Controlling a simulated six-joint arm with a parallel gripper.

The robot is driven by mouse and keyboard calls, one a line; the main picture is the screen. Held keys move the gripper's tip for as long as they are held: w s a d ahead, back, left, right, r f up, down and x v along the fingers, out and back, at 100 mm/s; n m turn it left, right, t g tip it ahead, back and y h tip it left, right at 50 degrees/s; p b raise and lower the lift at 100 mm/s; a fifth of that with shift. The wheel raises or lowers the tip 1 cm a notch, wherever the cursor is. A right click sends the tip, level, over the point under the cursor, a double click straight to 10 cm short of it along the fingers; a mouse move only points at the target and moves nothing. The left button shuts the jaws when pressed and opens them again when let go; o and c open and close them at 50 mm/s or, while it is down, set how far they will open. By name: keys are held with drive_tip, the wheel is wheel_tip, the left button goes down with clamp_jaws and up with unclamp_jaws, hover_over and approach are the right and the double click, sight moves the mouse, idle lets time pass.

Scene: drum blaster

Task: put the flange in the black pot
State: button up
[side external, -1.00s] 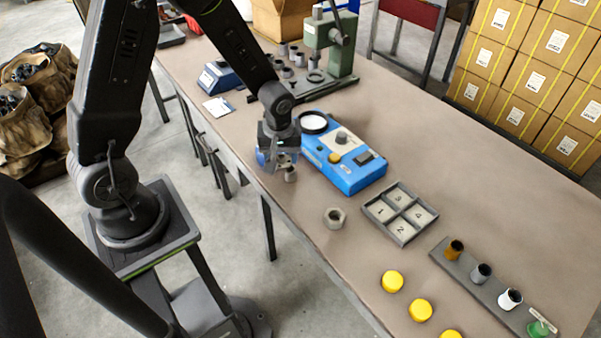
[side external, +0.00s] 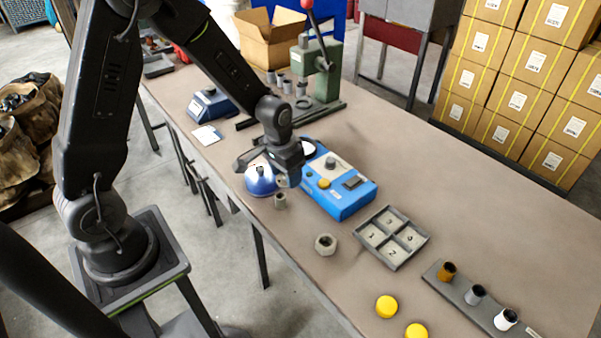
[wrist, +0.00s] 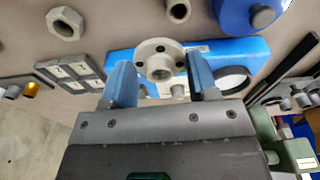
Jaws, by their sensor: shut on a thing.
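My gripper (side external: 290,178) is shut on the flange (wrist: 160,60), a pale grey disc with a hub, a central bore and small dark holes. In the wrist view the flange sits between my blue fingers; in the side view my gripper mostly hides it. My gripper hangs above the table by the left end of the blue machine. A black-rimmed round dish (side external: 308,148) with a pale inside is on that machine, partly behind my gripper. It also shows in the wrist view (wrist: 232,82). I cannot tell if this is the black pot.
A blue dome (side external: 260,182) and a small grey cylinder (side external: 280,201) stand close below my gripper. The blue machine (side external: 345,204) is beside them. A hex nut (side external: 326,244), a numbered tray (side external: 397,262) and a rack of small pots (side external: 475,294) lie to the right. A green press (side external: 328,75) stands behind.

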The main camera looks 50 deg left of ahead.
drive_tip(key=shift+w+d, duration=0.1)
drive_tip(key=s+a+n+y, duration=0.1)
drive_tip(key=s+a+n, duration=0.4)
drive_tip(key=n, duration=0.5)
drive_tip(key=shift+a+n+g, duration=0.3)
drive_tip(key=shift+f, duration=0.1)
hover_over(299, 223)
wheel_tip(299, 223, down, 7)
drive_tip(key=shift+s+d, duration=0.1)
drive_tip(key=shift+f, duration=1.8)
